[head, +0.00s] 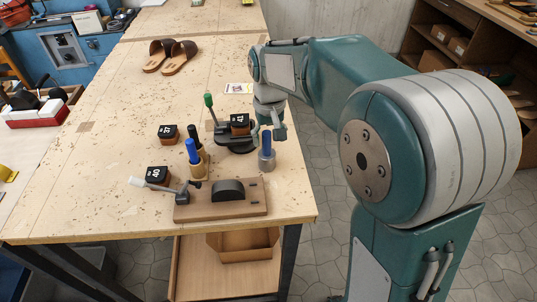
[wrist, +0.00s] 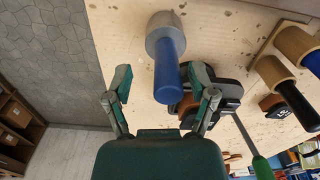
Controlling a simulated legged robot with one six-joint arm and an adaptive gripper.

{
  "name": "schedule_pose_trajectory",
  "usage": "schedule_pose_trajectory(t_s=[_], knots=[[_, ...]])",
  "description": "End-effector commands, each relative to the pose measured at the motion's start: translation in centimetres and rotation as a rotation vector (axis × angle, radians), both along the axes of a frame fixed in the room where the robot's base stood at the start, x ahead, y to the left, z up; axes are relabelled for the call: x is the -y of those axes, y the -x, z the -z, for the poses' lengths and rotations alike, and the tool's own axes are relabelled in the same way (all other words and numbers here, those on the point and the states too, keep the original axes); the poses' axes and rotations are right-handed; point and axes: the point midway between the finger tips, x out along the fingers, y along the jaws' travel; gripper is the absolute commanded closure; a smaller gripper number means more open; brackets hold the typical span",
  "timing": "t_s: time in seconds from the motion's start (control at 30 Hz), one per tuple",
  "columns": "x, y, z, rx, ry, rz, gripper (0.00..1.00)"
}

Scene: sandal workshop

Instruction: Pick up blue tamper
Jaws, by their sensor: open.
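The blue tamper (head: 267,158) stands upright on the table near its right edge, with a grey metal base and a blue handle. In the wrist view the blue tamper (wrist: 168,72) has its handle end pointing toward me, between my fingers. My gripper (head: 266,124) is just above and around the top of the handle. In the wrist view my gripper (wrist: 162,92) is open, with a gap on both sides of the handle and nothing held.
A dark press with a green-knobbed lever (head: 209,102) stands close left of the tamper. Tools with blue and black handles stand in a wooden holder (head: 197,166). A wooden board with a black half-round block (head: 228,190) lies in front. Sandals (head: 171,56) lie farther back.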

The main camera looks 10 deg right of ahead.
Motion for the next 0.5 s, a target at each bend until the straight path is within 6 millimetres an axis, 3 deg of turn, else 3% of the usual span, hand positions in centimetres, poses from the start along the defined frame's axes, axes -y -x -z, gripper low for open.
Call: schedule_pose_trajectory(t_s=[0.27, 0.33, 0.43, 0.5], knots=[[-0.22, 0.02, 0.58, 0.000, 0.002, -0.002, 0.28], [-0.22, 0.02, 0.57, 0.000, 0.002, -0.002, 0.50], [-0.20, 0.02, 0.55, 0.000, 0.001, -0.002, 0.94], [-0.12, 0.03, 0.54, 0.000, 0.000, -0.001, 1.00]])
